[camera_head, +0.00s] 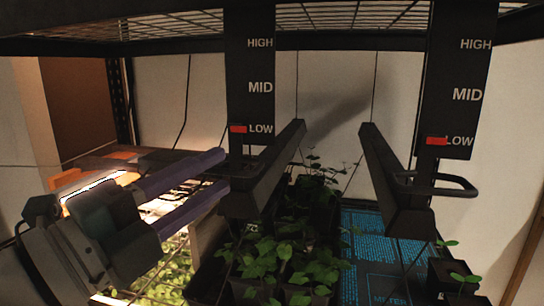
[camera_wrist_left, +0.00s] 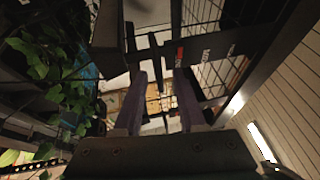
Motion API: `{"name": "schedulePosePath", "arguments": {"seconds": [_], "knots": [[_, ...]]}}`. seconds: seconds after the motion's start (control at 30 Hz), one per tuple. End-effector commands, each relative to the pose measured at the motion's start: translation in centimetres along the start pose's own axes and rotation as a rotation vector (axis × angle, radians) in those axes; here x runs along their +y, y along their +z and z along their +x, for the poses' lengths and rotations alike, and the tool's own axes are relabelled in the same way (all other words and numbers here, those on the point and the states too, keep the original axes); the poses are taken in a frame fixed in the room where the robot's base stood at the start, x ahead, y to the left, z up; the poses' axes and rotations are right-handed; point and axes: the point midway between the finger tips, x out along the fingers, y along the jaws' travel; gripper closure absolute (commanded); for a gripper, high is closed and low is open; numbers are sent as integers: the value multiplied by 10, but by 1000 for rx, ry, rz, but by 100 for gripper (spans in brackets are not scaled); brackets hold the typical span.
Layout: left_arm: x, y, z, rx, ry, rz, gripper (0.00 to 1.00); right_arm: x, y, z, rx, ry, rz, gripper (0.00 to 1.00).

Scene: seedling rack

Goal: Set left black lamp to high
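The left black lamp (camera_head: 262,172) is a long dark bar below a black scale board (camera_head: 250,75) marked HIGH, MID and LOW. Its red marker (camera_head: 238,129) is at LOW. The right black lamp (camera_head: 392,175) also has its red marker (camera_head: 436,141) at LOW. My left gripper (camera_head: 224,172) is open, its two purple fingers apart at the left side of the left lamp. In the left wrist view, a thin dark bar (camera_wrist_left: 155,58) shows between the fingers; whether they touch it is unclear. The left lamp's handle is not clear in the head view. My right gripper is not in view.
Green seedlings (camera_head: 290,250) stand under the left lamp. A blue printed mat (camera_head: 375,250) lies under the right lamp, with a small potted seedling (camera_head: 455,278) at right. A wire shelf (camera_head: 350,18) is overhead. Thin cords hang behind the lamps.

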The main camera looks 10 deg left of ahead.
Motion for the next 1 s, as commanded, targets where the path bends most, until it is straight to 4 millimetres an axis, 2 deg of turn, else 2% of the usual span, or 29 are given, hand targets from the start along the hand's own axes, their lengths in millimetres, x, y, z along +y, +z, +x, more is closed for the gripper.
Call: {"name": "schedulePosePath", "arguments": {"seconds": [0.1, 0.2, 0.5, 0.87, 1.0], "knots": [[-1, 1, 15, -2, -2, -1, 60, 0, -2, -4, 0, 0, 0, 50], [0, 0, 22, -1, -1, -1, 60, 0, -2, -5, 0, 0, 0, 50], [1, 0, 24, -1, 0, 0, 60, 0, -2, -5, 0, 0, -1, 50], [1, 0, 24, -1, 0, 0, 100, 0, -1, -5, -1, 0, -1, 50], [1, 0, 24, -1, 0, 0, 100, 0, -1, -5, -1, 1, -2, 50]]}}
